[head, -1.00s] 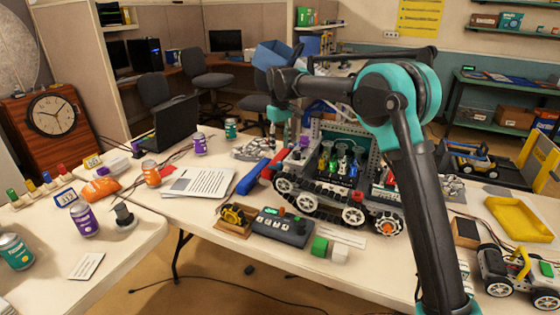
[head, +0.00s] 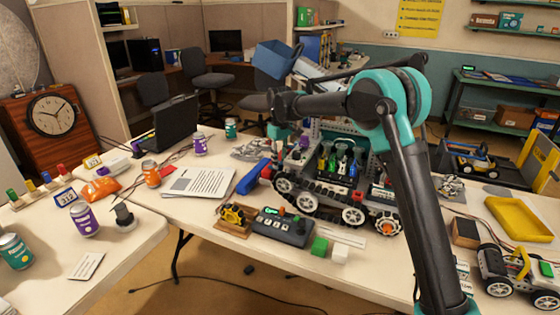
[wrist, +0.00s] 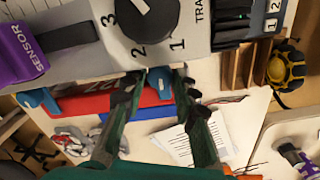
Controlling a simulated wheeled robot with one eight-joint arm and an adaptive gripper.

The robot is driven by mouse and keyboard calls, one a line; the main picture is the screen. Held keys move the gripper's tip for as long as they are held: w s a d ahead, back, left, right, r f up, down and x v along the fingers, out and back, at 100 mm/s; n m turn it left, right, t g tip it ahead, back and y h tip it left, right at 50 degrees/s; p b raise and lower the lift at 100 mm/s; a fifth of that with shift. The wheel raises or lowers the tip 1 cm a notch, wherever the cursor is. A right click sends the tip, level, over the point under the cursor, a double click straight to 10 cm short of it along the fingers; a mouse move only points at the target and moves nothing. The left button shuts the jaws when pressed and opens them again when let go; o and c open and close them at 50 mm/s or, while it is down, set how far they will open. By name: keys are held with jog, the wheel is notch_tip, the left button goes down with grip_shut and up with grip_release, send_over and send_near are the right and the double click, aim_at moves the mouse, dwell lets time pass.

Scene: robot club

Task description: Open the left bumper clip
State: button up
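The rover (head: 325,185) stands on the table, its body partly behind my arm in the head view. In the wrist view a red bumper bar (wrist: 85,102) runs along its end, with a blue clip (wrist: 160,84) at the right and another blue clip (wrist: 38,100) at the left. My gripper (wrist: 159,78) is open, with its dark green fingertips on either side of the right-hand blue clip. Contact with the clip cannot be told. In the head view my gripper (head: 272,148) points down at the rover's left end, its fingers hardly visible.
A long blue bar (head: 253,176) lies on the table left of the rover. A numbered dial panel (wrist: 150,25) is close above the fingers.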

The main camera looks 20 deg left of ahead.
grip_shut()
jog(key=shift+n, duration=0.4)
jog(key=n, duration=0.5)
jog(key=shift+n, duration=0.3)
jog(key=n, duration=0.3)
jog(key=shift+n, duration=1.9)
jog(key=o, duration=0.6)
grip_release()
